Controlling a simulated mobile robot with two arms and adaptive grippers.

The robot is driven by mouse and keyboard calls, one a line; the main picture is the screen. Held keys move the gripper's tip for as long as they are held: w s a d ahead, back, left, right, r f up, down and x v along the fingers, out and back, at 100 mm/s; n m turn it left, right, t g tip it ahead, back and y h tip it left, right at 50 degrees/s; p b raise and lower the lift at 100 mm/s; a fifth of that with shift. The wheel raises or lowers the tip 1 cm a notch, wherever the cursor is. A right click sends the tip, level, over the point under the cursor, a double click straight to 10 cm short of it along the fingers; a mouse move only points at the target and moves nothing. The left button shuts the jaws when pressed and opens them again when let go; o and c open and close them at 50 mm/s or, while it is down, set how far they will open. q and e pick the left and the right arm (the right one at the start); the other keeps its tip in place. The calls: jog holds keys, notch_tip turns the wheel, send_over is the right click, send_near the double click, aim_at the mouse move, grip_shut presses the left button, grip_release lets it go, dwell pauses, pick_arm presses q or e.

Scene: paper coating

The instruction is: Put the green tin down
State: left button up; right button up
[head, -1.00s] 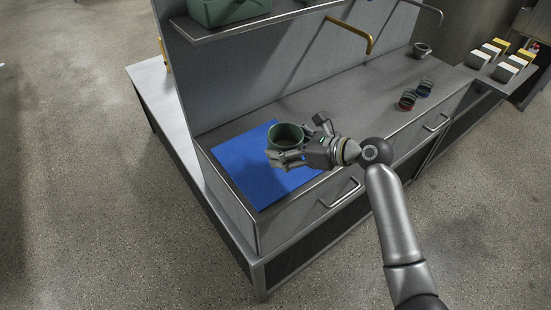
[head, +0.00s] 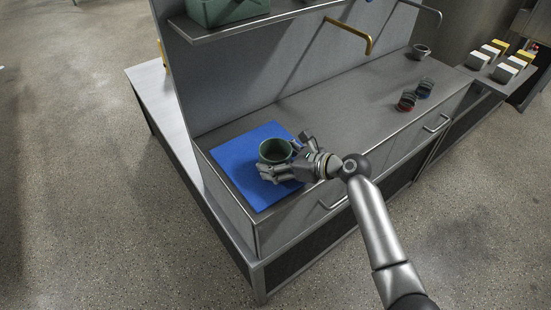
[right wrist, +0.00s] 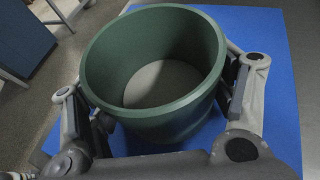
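The green tin (head: 276,151) is an open, empty round pot, upright over the blue mat (head: 240,172) on the grey counter. My right gripper (head: 283,160) has its fingers on either side of the tin and appears shut on it. In the right wrist view the tin (right wrist: 150,75) sits between the two fingers (right wrist: 158,105), with blue behind it. Its base is partly hidden, so I cannot tell whether it touches the mat. My left gripper is not in view.
Two small dark jars, one with red (head: 406,101) and one with blue (head: 424,88), stand right on the counter. A grey cup (head: 420,51) is farther back. A shelf (head: 260,22) holds a green box (head: 228,10). Bare counter (head: 345,95) lies between mat and jars.

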jog(key=o, duration=0.4)
jog(key=v, duration=1.2)
jog(key=shift+r+p, duration=0.1)
jog(key=shift+p, duration=0.2)
